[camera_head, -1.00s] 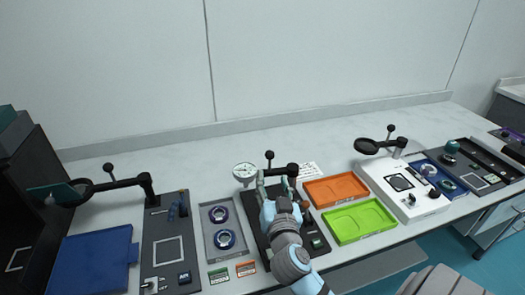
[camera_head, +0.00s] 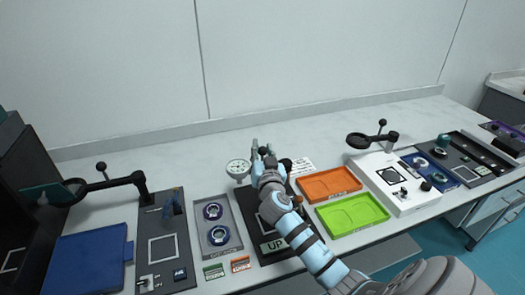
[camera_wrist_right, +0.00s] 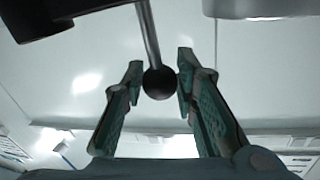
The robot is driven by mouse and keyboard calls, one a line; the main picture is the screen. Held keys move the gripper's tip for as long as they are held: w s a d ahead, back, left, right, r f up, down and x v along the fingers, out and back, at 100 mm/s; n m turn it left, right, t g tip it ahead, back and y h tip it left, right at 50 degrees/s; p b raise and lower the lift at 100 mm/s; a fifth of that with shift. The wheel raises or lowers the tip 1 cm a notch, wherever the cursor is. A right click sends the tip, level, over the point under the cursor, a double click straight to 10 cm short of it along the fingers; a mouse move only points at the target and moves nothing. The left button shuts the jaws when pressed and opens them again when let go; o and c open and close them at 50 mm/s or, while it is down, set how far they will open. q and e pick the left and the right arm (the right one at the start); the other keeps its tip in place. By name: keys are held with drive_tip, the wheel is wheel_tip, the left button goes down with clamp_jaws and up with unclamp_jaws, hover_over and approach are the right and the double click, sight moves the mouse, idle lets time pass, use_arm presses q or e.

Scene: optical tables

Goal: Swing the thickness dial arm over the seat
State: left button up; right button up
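The round white thickness dial (camera_head: 238,168) is at the left end of its dark arm, near the back of the middle station. A black ball knob (camera_wrist_right: 159,82) on a thin rod stands up from that arm. My right gripper (camera_head: 262,147) reaches up to the knob. In the right wrist view its two green-padded fingers (camera_wrist_right: 160,75) stand on either side of the knob, apart, with a narrow gap at the left. The seat on the black base plate (camera_head: 283,252) is mostly hidden by my forearm. My left gripper is not in view.
A grey tray with two rings (camera_head: 233,243) lies to the left of the station. Orange (camera_head: 330,182) and green (camera_head: 352,217) trays lie to the right. Similar swing arms with knobs stand at the left (camera_head: 112,183) and at the white station (camera_head: 395,135).

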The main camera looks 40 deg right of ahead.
clamp_jaws()
